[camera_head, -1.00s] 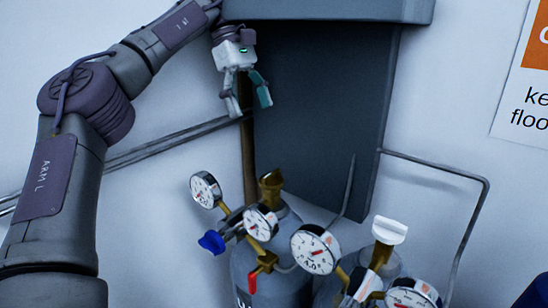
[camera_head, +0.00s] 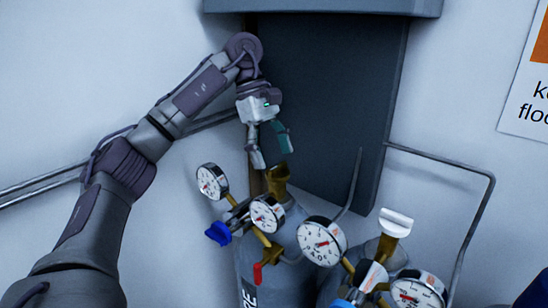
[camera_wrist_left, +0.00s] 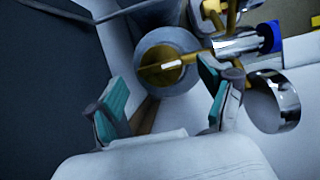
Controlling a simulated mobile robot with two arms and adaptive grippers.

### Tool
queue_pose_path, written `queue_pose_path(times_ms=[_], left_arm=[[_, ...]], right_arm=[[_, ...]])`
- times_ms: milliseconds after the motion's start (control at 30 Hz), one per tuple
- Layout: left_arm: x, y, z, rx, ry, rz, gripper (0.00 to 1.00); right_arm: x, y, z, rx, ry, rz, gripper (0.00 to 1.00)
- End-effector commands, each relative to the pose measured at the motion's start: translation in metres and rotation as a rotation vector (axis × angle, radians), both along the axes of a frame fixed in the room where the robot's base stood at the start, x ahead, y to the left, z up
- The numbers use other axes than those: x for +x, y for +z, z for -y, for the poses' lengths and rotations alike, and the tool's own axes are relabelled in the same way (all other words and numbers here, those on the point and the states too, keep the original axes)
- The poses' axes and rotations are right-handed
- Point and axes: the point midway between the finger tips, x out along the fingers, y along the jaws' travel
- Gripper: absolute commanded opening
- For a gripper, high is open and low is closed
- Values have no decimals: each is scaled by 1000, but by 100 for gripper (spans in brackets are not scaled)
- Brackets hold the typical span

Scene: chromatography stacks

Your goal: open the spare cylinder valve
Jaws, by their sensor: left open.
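The left cylinder (camera_head: 272,258) stands upright below a dark grey panel; part of its label reads "RE". A brass valve (camera_head: 277,184) tops it. My left gripper (camera_head: 271,158) is open, pointing down just above this valve, apart from it and with nothing between its fingers. In the left wrist view the valve (camera_wrist_left: 160,66) and the round cylinder top (camera_wrist_left: 150,45) lie beyond the open left gripper (camera_wrist_left: 155,92), roughly between the two teal-padded fingers. My right gripper is not in view.
A second cylinder with a white-topped valve (camera_head: 396,223) stands to the right. The grey panel (camera_head: 325,100) and bent wall pipes (camera_head: 470,180) are behind.

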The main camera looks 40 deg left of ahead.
Motion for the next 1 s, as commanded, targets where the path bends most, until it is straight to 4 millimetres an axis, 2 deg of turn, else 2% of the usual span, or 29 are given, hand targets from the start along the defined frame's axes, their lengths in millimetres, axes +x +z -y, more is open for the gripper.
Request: queue_pose_path(times_ms=[100,500,833,867,1000], left_arm=[[0,-7,3,-1,0,-1,81],[0,-11,4,0,3,1,80],[0,-11,4,-1,2,1,25],[0,-11,4,-1,2,1,21],[0,-11,4,-1,6,2,21]], right_arm=[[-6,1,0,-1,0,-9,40],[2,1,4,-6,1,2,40],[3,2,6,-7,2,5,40],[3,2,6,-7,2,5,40],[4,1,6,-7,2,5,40]])
